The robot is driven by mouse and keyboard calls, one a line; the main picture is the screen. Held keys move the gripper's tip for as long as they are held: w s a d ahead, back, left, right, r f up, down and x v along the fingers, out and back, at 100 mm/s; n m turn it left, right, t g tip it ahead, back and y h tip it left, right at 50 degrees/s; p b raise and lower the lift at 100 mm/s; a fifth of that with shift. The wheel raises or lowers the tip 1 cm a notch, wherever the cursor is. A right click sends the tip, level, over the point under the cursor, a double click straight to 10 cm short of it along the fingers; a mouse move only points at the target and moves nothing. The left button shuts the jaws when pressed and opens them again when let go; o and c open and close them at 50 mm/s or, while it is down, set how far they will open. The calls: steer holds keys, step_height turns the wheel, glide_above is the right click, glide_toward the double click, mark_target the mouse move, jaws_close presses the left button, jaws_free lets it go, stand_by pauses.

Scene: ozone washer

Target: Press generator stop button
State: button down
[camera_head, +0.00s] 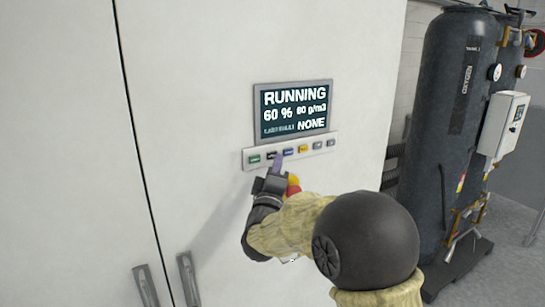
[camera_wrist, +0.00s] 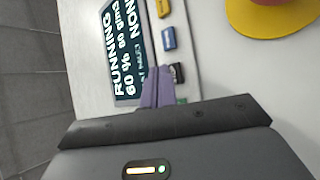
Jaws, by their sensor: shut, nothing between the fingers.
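The control panel's button strip (camera_head: 291,151) sits under a lit screen (camera_head: 293,108) reading RUNNING, 60 % and NONE. From left to right the buttons are green, black (camera_head: 272,155), blue (camera_head: 288,152), yellow (camera_head: 303,149) and two grey. Their small labels are unreadable, so I cannot confirm which is stop. My gripper (camera_head: 277,162) is shut and empty, its fingertips at the strip near the black and blue buttons. In the wrist view the fingers (camera_wrist: 155,88) lie beside the black button (camera_wrist: 177,72) and partly hide the green one (camera_wrist: 182,100). Contact cannot be told.
A red knob on yellow (camera_head: 293,184) is just below the strip, partly behind my arm; its yellow part also shows in the wrist view (camera_wrist: 275,18). Cabinet handles (camera_head: 146,286) are at lower left. Dark tanks (camera_head: 455,110) stand at right.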

steer(key=shift+w, duration=0.1)
stand_by(0.6)
steer(key=shift+w+a, duration=0.2)
steer(key=shift+w, duration=0.05)
steer(key=shift+w+a, duration=0.2)
steer(key=shift+w, duration=0.1)
stand_by(0.8)
steer(key=shift+s+d, duration=0.1)
steer(key=shift+s, duration=0.05)
steer(key=shift+s+d+b, duration=0.3)
steer(key=shift+s+b, duration=0.2)
stand_by(0.3)
steer(key=s+d+b, duration=0.1)
steer(key=s, duration=0.1)
steer(key=s+d+b, duration=0.1)
steer(key=s, duration=0.1)
steer(key=shift+d, duration=0.4)
